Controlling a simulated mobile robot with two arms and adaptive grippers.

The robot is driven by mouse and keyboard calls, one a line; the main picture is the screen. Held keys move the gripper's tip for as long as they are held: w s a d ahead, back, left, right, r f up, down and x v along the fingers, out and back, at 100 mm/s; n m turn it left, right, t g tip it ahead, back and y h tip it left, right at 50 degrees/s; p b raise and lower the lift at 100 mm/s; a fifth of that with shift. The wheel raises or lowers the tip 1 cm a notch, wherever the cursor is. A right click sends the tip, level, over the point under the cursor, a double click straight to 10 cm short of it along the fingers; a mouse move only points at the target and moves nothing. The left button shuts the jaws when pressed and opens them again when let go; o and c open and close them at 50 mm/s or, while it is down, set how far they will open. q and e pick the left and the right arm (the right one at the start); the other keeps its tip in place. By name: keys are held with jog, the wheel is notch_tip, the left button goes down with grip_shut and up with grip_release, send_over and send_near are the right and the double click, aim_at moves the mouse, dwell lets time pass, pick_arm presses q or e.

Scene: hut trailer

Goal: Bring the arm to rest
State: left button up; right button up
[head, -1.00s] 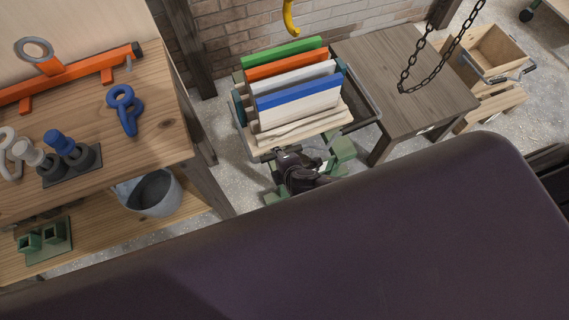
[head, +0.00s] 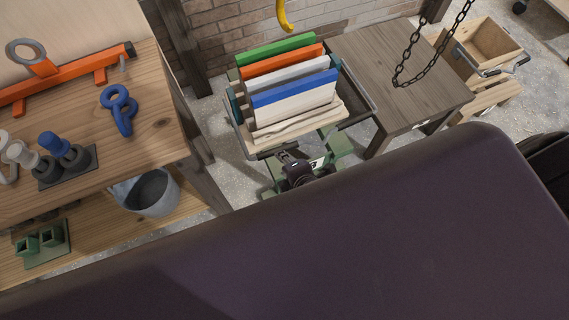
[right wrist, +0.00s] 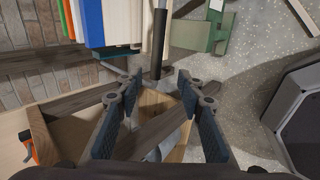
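My right gripper (head: 299,170) shows in the head view just in front of the cart with the boards, partly hidden behind my own dark body. In the right wrist view the right gripper (right wrist: 161,112) has its two dark pads spread wide apart. Nothing is held between them; a wooden surface and the floor show behind. My left gripper is in neither view.
A cart (head: 346,117) holds upright coloured boards (head: 290,93). A workbench (head: 150,115) with tools stands left, a grey bucket (head: 152,192) below it. A brown table (head: 400,70) stands right, under a hanging chain (head: 434,66). A yellow hook (head: 284,18) hangs behind the cart.

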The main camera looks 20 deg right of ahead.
dwell(0.3)
jog(key=s+d+f+m+g, duration=0.1)
jog(key=s+d+f+m, duration=0.2)
jog(key=f, duration=0.5)
jog(key=s+d+f+m+g, duration=0.2)
jog(key=d+f+m, duration=0.1)
jog(key=f, duration=0.4)
jog(key=s+d+f+m+g, duration=0.1)
jog(key=s+d+f+m, duration=0.15)
jog(key=f, duration=0.55)
jog(key=s+f+m+g, duration=0.1)
jog(key=s+f+m, duration=0.1)
jog(key=s, duration=0.5)
jog(key=s+f+m+g, duration=0.1)
jog(key=s+f+m, duration=0.2)
jog(key=s+f, duration=0.2)
jog(key=s+d+f+m+g, duration=0.1)
jog(key=s+f, duration=0.3)
jog(key=s, duration=0.7)
jog(key=shift+m, duration=0.85)
jog(key=shift+o, duration=0.7)
jog(key=shift+d, duration=0.1)
